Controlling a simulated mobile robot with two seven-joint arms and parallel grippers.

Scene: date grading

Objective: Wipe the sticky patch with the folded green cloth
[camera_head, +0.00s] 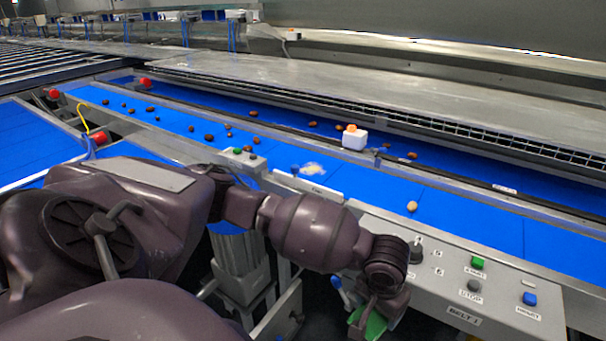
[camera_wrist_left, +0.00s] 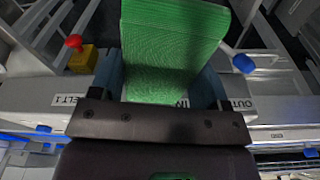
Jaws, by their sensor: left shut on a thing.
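The folded green cloth (camera_head: 375,324) is held in my left gripper (camera_head: 368,313), in front of the control panel at the near side of the belt. In the left wrist view the cloth (camera_wrist_left: 170,45) fills the space between the two fingers (camera_wrist_left: 160,85) and extends out past them. My right gripper is not in view.
The control panel (camera_head: 447,270) carries a black knob and green, black and blue buttons. Several brown dates lie on the belt, with a lighter round one (camera_head: 412,206) right of the patch. A white box (camera_head: 354,140) with an orange top stands beyond the patch.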

